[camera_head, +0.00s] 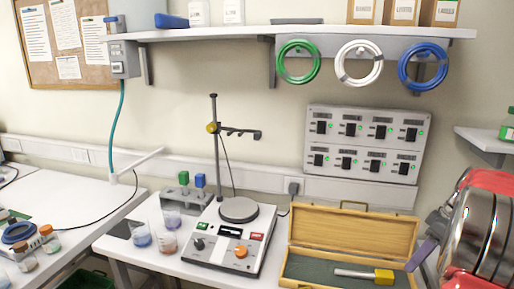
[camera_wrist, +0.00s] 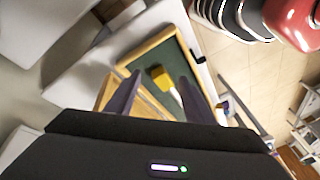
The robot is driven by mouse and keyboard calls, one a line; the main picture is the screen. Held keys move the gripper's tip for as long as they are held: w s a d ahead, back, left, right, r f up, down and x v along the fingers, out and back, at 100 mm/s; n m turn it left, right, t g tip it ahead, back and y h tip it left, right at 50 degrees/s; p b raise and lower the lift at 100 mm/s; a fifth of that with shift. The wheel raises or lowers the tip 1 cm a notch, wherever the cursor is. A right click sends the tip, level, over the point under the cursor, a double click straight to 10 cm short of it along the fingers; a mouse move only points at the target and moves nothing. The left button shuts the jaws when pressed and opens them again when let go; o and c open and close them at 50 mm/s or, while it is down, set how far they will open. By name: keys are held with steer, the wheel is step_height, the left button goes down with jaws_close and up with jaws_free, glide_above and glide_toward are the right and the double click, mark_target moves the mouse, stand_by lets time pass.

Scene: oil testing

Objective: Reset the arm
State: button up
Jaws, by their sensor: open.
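My gripper (camera_wrist: 160,82) is open, with its two dark fingers apart and nothing between them that I can see held. In the head view my gripper (camera_head: 420,255) shows at the right, beside the open wooden case (camera_head: 404,235). A probe-like tool with a yellow block end (camera_head: 384,276) and a silver rod lies in the case's dark green lining. In the wrist view the yellow block (camera_wrist: 160,77) appears beyond and between the fingertips, inside the case (camera_wrist: 150,48). My arm, red and metallic, fills the right edge of the head view.
A hotplate stirrer (camera_head: 238,210) with a stand rod is left of the case. Several beakers (camera_head: 167,243) and a holder with blue and green pieces (camera_head: 183,192) stand further left. A wall panel (camera_head: 367,143) and shelf (camera_head: 290,32) are behind. A small shelf (camera_head: 490,140) is at right.

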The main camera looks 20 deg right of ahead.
steer(key=s+a+r+m+t+h, duration=0.1)
steer(key=s+a, duration=0.1)
steer(key=a, duration=1.3)
steer(key=s+a+r+m+t+h, duration=0.1)
steer(key=a+r, duration=0.1)
steer(key=a, duration=1.3)
steer(key=s+a+r+m+t, duration=0.1)
steer(key=s+a+r, duration=0.1)
steer(key=a, duration=1.3)
steer(key=shift+s+a+h, duration=0.3)
steer(key=shift+a+h, duration=0.1)
steer(key=shift+r, duration=0.1)
steer(key=shift+c, duration=0.3)
